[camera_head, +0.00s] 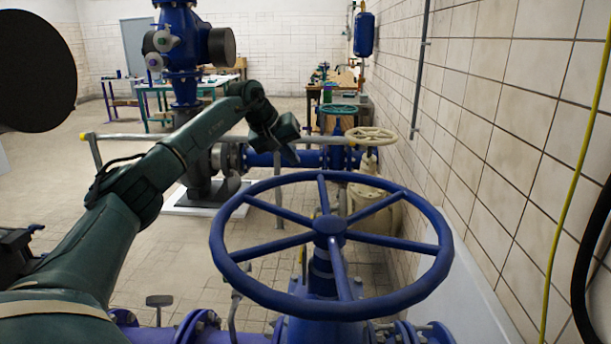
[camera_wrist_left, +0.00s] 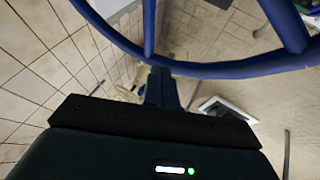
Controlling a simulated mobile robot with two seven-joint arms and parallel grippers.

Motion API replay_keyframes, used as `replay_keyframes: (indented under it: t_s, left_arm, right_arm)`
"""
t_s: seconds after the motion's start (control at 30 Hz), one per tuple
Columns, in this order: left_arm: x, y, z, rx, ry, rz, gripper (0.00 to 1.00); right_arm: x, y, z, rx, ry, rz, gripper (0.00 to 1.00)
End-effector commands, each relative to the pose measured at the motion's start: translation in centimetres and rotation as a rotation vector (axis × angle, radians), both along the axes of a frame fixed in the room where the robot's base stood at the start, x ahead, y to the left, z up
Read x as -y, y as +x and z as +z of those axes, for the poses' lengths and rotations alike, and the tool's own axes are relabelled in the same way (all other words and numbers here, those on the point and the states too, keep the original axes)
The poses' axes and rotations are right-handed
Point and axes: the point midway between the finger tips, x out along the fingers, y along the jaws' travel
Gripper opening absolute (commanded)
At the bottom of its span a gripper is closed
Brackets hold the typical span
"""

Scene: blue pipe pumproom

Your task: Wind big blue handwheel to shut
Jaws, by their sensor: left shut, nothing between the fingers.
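The big blue handwheel (camera_head: 330,226) lies nearly flat in the head view, right of centre, with several spokes meeting at a hub on a blue valve (camera_head: 322,270). My left arm reaches in from the left, and my left gripper (camera_head: 290,155) is just beyond the wheel's far left rim, pointing down. It looks shut with nothing held; whether it touches the rim I cannot tell. My right gripper is not in view.
A cream handwheel (camera_head: 370,136) and a smaller green handwheel (camera_head: 338,109) stand behind the blue one. The tiled wall (camera_head: 500,130) runs close on the right. A grey rail (camera_head: 140,136) and a tall blue pipe (camera_head: 181,60) stand behind my arm.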

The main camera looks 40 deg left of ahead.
Motion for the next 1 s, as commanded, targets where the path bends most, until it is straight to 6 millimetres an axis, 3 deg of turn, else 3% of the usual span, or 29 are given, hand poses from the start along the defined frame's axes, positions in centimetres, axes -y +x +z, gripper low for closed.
replay_keyframes:
  t_s: [0.43,0.7,1.0]
  left_arm:
    - [1.1,4.3,-6.1,-0.004,-0.003,0.001,0.0]
    - [1.2,5.4,-7.7,-0.001,-0.002,0.001,0.0]
    - [1.3,5.5,-7.9,-0.001,0.001,0.0,0.0]
  right_arm:
    - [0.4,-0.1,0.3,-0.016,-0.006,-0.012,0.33]
    - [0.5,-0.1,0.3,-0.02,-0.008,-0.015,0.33]
    - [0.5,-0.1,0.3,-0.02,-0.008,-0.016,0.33]
